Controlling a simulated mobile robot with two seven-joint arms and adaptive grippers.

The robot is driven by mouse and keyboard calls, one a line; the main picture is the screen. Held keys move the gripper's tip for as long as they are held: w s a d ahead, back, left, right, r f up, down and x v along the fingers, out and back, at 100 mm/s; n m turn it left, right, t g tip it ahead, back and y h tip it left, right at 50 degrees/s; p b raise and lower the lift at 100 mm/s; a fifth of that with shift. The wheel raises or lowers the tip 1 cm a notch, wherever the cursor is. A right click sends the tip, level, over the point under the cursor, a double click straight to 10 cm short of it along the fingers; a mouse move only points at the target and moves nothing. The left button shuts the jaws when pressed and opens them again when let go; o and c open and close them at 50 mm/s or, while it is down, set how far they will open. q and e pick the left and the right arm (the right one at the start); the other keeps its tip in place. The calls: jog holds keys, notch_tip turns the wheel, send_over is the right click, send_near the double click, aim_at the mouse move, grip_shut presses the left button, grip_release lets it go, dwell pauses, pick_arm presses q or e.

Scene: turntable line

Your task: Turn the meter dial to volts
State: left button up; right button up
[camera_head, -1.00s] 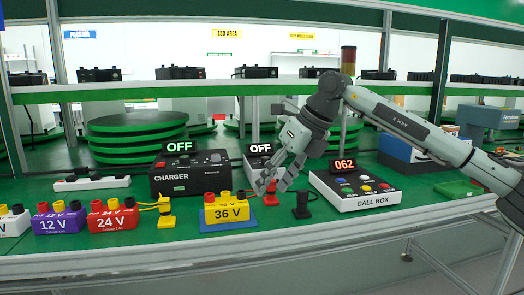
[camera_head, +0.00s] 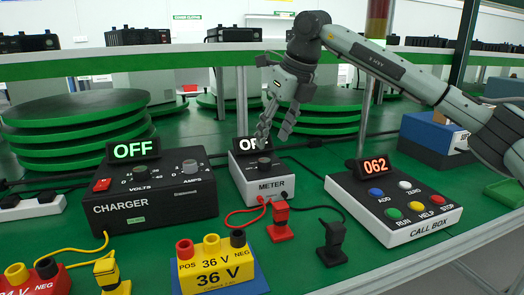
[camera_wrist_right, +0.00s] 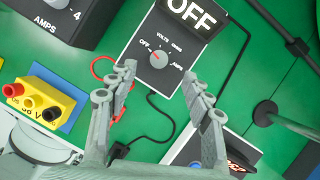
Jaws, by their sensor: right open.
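The meter (camera_head: 262,180) is a small dark-topped box with a white front, standing right of the charger in the head view. Its display reads OFF, partly hidden by my gripper. In the right wrist view the meter's dial (camera_wrist_right: 159,56) shows labels OFF, VOLTS, OHMS and AMPS, with its pointer toward OFF. My right gripper (camera_head: 272,138) is open and empty, pointing down above the meter; its fingers (camera_wrist_right: 160,95) are spread in the wrist view, with the dial beyond them. I cannot see contact with the dial. My left gripper is not in view.
The charger (camera_head: 155,200) stands left of the meter and the call box (camera_head: 395,208) right. A yellow 36 V battery (camera_head: 213,264) is in front, with red (camera_head: 280,222) and black (camera_head: 331,243) clips to its right. Red and black leads run from the meter.

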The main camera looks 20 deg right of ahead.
aim_at(264, 160)
jog(key=x, duration=0.6)
jog(key=shift+a+f, duration=0.1)
jog(key=shift+f, duration=0.3)
jog(key=c, duration=1.1)
